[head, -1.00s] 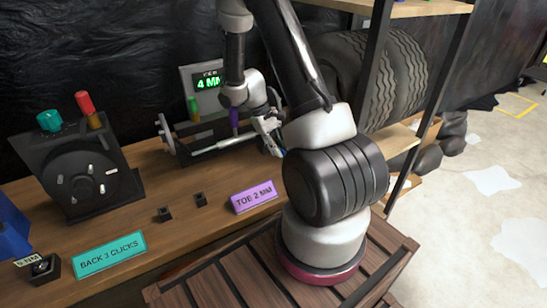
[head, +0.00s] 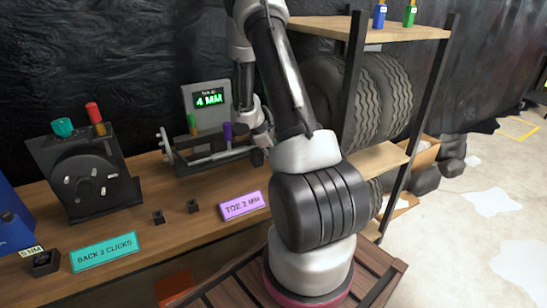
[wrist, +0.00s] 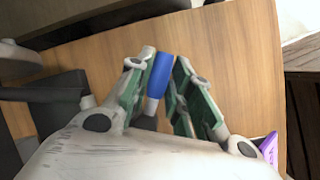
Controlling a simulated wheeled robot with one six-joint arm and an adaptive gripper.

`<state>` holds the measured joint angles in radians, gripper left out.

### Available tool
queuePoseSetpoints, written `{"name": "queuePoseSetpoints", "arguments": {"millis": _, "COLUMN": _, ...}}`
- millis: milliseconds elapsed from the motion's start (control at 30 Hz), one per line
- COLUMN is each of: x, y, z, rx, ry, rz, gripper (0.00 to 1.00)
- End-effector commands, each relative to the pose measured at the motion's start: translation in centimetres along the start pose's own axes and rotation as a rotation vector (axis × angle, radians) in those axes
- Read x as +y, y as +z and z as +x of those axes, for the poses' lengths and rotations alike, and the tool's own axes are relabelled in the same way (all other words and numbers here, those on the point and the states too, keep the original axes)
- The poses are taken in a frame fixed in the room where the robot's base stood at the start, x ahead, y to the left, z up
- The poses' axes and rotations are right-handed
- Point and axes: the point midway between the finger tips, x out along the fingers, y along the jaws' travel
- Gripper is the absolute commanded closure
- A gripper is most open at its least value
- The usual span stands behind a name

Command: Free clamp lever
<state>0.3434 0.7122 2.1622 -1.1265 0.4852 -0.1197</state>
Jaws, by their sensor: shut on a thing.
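In the wrist view my gripper (wrist: 164,66) is shut on a blue handle (wrist: 160,76) with a pale grey end, which shows between the green-lined fingers. In the head view my gripper (head: 262,146) is small and partly hidden behind my arm, at the right end of the toe fixture. What it holds cannot be made out there. The fixture (head: 205,158) is a dark frame with a light rod. A green lever (head: 192,122) and an upright purple lever (head: 227,132) stand on it. Which part is the clamp lever cannot be told.
A screen (head: 208,98) reads 4 MM. A black dial unit (head: 85,180) with teal and red knobs stands left. Teal (head: 104,251) and purple (head: 240,205) signs lie on the bench (head: 180,225). A shelf with tyres (head: 385,95) is close on the right.

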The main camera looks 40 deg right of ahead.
Motion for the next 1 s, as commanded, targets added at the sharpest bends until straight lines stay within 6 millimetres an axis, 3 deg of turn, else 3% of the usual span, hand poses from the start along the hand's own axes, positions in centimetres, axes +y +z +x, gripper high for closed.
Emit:
{"name": "queuePoseSetpoints", "arguments": {"millis": 333, "x": 0.66, "y": -0.02, "z": 0.13, "rx": 0.025, "ry": 0.048, "rz": -0.118, "gripper": 1.00}}
{"name": "queuePoseSetpoints", "arguments": {"millis": 867, "x": 0.84, "y": -0.07, "z": 0.12, "rx": 0.029, "ry": 0.057, "rz": -0.136, "gripper": 1.00}}
{"name": "queuePoseSetpoints", "arguments": {"millis": 900, "x": 0.84, "y": -0.07, "z": 0.12, "rx": 0.029, "ry": 0.057, "rz": -0.136, "gripper": 0.72}}
{"name": "queuePoseSetpoints", "arguments": {"millis": 1000, "x": 0.82, "y": -0.07, "z": 0.13, "rx": 0.029, "ry": 0.057, "rz": -0.135, "gripper": 0.57}}
